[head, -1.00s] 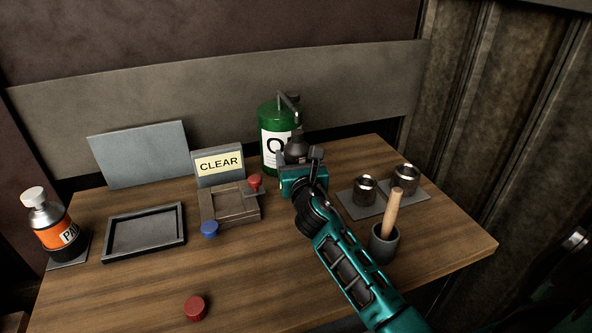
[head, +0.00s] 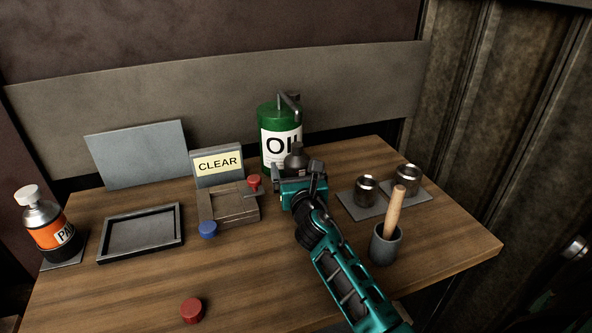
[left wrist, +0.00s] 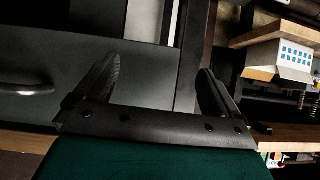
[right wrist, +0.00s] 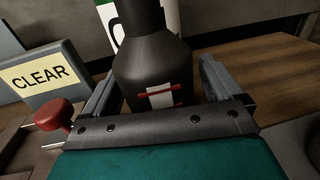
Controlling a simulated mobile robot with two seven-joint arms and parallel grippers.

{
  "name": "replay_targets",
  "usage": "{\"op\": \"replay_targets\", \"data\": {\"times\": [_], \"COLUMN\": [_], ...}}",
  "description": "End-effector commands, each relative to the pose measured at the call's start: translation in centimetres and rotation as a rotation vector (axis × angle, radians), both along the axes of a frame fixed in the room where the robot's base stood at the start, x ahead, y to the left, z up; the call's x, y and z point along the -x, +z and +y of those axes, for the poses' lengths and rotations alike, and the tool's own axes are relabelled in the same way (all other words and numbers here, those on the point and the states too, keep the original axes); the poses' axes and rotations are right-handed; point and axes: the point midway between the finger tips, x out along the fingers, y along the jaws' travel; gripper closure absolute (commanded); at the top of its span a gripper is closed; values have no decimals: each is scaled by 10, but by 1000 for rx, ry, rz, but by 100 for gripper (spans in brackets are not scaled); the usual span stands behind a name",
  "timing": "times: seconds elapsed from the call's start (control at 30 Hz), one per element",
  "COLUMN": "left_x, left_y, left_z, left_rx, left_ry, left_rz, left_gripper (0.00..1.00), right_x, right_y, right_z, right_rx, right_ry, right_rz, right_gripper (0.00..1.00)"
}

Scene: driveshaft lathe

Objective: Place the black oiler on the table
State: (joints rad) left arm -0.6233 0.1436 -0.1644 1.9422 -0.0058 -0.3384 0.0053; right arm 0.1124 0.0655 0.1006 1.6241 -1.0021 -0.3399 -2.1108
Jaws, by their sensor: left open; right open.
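The black oiler (head: 296,158) stands upright on the wooden table (head: 270,262), just in front of the green oil can. In the right wrist view the oiler (right wrist: 152,62) is large, with a white and red label, and sits between the two fingers. My right gripper (head: 297,172) is open around its lower part; its base is hidden behind the gripper body. My left gripper (left wrist: 155,90) is open and empty, away from the table, facing a dark cabinet front; it is not in the head view.
The green oil can (head: 281,130) stands behind the oiler. A CLEAR sign (head: 218,164) and a fixture with a red knob (head: 254,182) are close on the left. Metal cups (head: 366,190) and a brush pot (head: 385,244) stand on the right.

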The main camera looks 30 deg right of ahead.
Motion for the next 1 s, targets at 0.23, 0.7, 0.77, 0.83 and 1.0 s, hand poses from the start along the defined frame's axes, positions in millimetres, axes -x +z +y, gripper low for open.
{"op": "replay_targets", "data": {"times": [0.23, 0.7, 0.77, 0.83, 1.0], "left_x": [0, 0, 0, 0, 0], "left_y": [4, 6, 5, 4, 3], "left_z": [0, 0, 1, 1, 1], "left_rx": [0, 0, -1, -1, -1], "left_ry": [0, 1, 2, 2, 2], "left_rz": [-2, -3, -2, -2, -1], "left_gripper": [3, 3, 3, 3, 3], "right_x": [5, 87, 95, 102, 110], "right_y": [3, 2, 2, 2, 3], "right_z": [2, 36, 40, 42, 46], "right_rx": [-1, -2, -3, -1, -1], "right_ry": [1, 0, 1, 1, 0], "right_rz": [2, 1, 1, 1, 0], "right_gripper": [7, 7, 7, 7, 7]}}
